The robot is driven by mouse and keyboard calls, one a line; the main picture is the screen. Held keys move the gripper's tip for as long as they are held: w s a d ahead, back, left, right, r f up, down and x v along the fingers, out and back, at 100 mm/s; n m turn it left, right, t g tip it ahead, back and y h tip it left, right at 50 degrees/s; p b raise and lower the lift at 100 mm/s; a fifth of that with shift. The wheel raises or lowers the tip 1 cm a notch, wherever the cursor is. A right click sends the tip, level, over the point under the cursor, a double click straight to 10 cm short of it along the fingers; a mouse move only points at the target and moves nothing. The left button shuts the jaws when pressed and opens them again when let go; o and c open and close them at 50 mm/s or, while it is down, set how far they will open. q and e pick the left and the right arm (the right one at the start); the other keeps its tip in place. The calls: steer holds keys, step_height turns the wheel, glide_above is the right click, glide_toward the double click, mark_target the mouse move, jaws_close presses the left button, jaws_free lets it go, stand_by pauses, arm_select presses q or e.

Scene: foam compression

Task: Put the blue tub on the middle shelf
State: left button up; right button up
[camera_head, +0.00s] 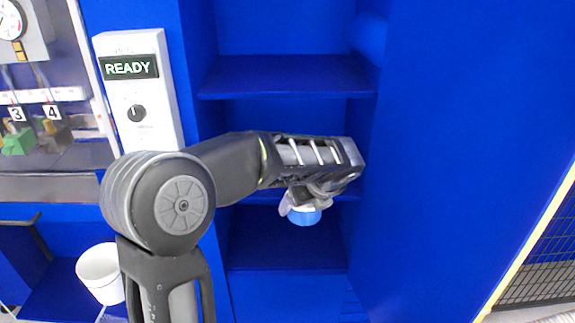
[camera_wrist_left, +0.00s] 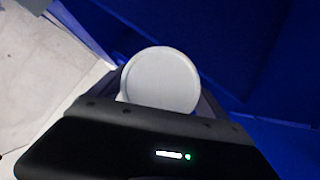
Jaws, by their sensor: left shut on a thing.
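The blue tub (camera_head: 304,217) hangs below my left gripper (camera_head: 302,199). The gripper is shut on the tub, and its fingers hide part of the tub's upper side. The tub's round white top (camera_wrist_left: 161,80) faces the camera in the left wrist view. The tub is in front of the blue shelf unit, near the edge of the middle shelf (camera_head: 347,197) in the picture. My forearm covers much of that shelf. I cannot tell whether the tub touches anything other than the gripper. My right gripper is not in view.
The upper shelf (camera_head: 285,80) and the lower shelf (camera_head: 285,254) look bare. A tall blue side panel (camera_head: 450,130) stands to the right. A white box (camera_head: 155,115) reading READY is at the left. A white cup (camera_head: 98,272) stands at the lower left.

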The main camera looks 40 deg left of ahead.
arm_select(q)
steer(key=w+a+p, duration=0.1)
steer(key=w+a, duration=0.1)
steer(key=a, duration=0.2)
steer(key=w+a+p, duration=0.1)
steer(key=w+a, duration=0.1)
steer(key=a, duration=0.2)
steer(key=w+a+p, duration=0.1)
steer(key=w+a, duration=0.2)
steer(key=shift+a, duration=0.4)
steer(key=w+a+p, duration=0.2)
steer(key=a, duration=0.1)
steer(key=shift+a+r, duration=0.1)
steer(key=shift+a, duration=0.05)
steer(key=shift+w+a, duration=0.1)
steer(key=shift+a, duration=0.2)
steer(key=shift+d+f, duration=0.1)
steer(key=shift+f, duration=0.25)
steer(key=o, duration=1.4)
steer(key=shift+f, duration=0.15)
steer(key=shift+o, duration=1)
